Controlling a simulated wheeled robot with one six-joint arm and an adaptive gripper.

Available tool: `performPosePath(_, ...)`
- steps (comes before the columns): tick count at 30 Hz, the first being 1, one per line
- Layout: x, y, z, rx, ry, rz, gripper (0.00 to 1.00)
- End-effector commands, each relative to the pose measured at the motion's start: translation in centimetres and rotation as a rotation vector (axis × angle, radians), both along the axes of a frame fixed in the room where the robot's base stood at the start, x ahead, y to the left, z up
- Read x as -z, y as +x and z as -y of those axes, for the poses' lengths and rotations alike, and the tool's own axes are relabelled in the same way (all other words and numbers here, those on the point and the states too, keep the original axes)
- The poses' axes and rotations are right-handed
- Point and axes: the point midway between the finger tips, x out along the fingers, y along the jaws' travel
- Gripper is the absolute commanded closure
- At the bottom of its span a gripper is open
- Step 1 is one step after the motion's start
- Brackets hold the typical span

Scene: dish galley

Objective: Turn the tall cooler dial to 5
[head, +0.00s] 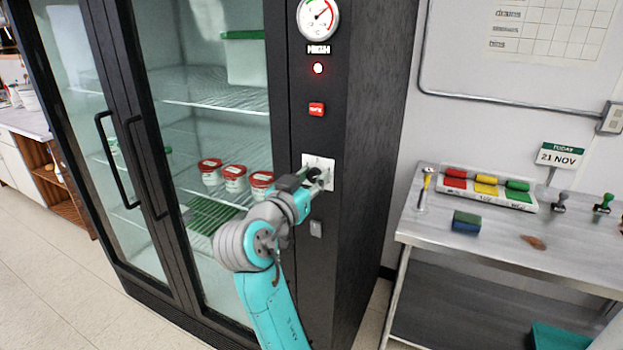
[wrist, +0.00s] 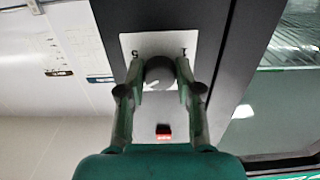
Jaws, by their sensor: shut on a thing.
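The tall cooler (head: 375,120) is a dark cabinet with glass doors. Its dial is a round grey knob (wrist: 159,73) on a white plate, seen in the wrist view between my fingertips. The plate (head: 311,160) also shows in the head view on the cooler's front strip, where my gripper hides the knob. My gripper (head: 318,178) is shut on the knob, with one finger on each side in the wrist view (wrist: 160,80).
A small grey switch (head: 316,229) is below. A steel table (head: 480,235) is to the right.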

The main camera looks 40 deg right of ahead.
Motion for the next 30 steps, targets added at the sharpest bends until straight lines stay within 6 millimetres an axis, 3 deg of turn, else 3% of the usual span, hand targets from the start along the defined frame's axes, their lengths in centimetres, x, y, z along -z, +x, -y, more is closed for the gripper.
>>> performPosePath(30, 0.13, 0.02, -0.02, 0.001, 0.310, 0.844, 1.00)
